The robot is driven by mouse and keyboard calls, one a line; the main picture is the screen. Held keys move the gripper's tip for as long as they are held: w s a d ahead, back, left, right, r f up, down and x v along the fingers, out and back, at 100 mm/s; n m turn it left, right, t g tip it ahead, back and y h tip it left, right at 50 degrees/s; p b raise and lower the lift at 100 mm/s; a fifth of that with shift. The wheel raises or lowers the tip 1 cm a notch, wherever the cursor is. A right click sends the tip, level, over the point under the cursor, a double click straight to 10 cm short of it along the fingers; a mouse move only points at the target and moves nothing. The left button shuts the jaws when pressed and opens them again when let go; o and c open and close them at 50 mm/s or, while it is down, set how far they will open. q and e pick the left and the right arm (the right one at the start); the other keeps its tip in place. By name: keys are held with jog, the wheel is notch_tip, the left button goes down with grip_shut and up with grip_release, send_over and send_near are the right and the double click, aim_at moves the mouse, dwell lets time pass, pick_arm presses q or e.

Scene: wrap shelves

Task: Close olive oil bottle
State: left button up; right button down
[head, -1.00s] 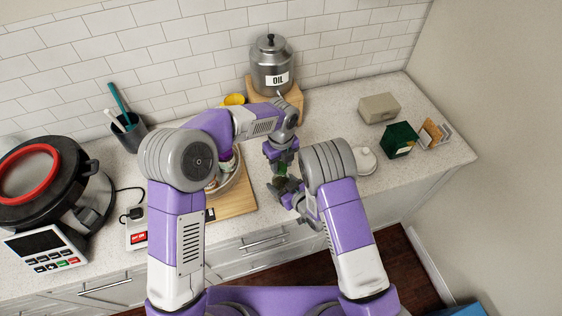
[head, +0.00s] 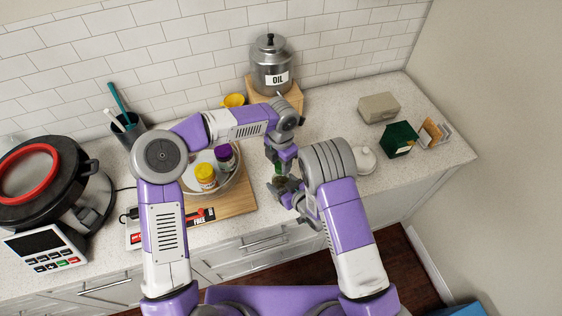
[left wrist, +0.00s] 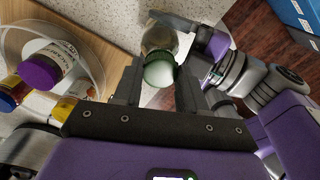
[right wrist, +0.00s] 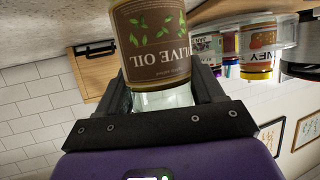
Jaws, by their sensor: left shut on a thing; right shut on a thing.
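The olive oil bottle (right wrist: 155,45) fills the middle of the right wrist view, its brown label reading upside down. My right gripper (right wrist: 165,95) is shut on the bottle's body. In the head view the right gripper (head: 286,189) holds it over the counter's front edge, where the bottle (head: 281,181) is small and partly hidden. The green cap (left wrist: 160,71) with a pale top shows in the left wrist view, between the fingers of my left gripper (left wrist: 159,88), at the bottle's end. The left gripper (head: 279,162) is shut on the cap from above. Whether the cap is fully seated cannot be seen.
A round tray (head: 232,183) with several jars stands on a wooden board (head: 240,203) left of the grippers. An oil canister (head: 271,68) stands behind. A white lidded pot (head: 364,160) and a green box (head: 400,140) lie to the right.

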pick_arm(q)
jog(key=o, duration=1)
jog(key=shift+r, duration=0.1)
jog(key=shift+r, duration=2.2)
jog(key=shift+n, duration=0.3)
jog(key=shift+c, duration=0.2)
